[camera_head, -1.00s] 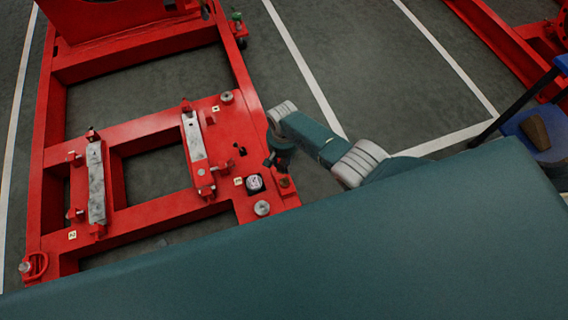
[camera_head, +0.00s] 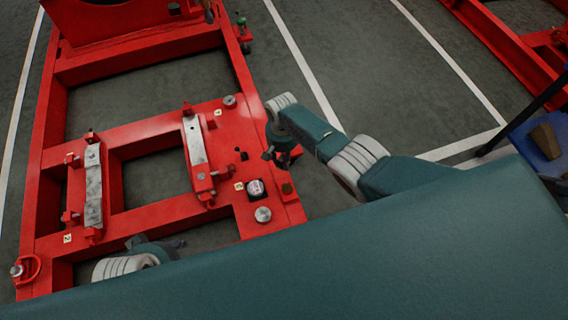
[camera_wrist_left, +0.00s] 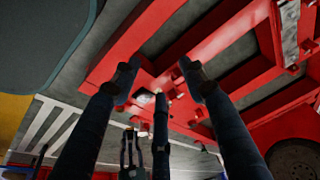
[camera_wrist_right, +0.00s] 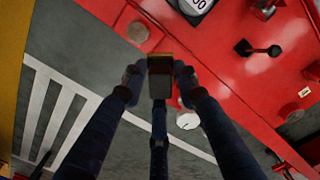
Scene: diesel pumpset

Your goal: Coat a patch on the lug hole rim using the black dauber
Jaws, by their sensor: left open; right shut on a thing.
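My right gripper (camera_head: 278,155) is at the right edge of the red pumpset frame (camera_head: 220,135). In the right wrist view its fingers (camera_wrist_right: 160,78) are shut on a dark block-shaped thing with a brownish end, which looks like the black dauber (camera_wrist_right: 160,85). A pale disc (camera_wrist_right: 187,120) shows just beyond the right fingertip; I cannot tell if it is the lug hole. A red loop-like lug (camera_head: 27,269) is at the frame's near left corner; its hole rim is not clear. My left gripper (camera_head: 177,243) is low over the frame's near side; its fingers (camera_wrist_left: 157,75) are apart and empty.
A round gauge (camera_head: 255,188), a silver boss (camera_head: 262,214) and a small black valve (camera_head: 240,154) stand on the frame near my right gripper. Two grey metal bars (camera_head: 93,185) lie across the frame. A blue stand (camera_head: 535,140) is at the right.

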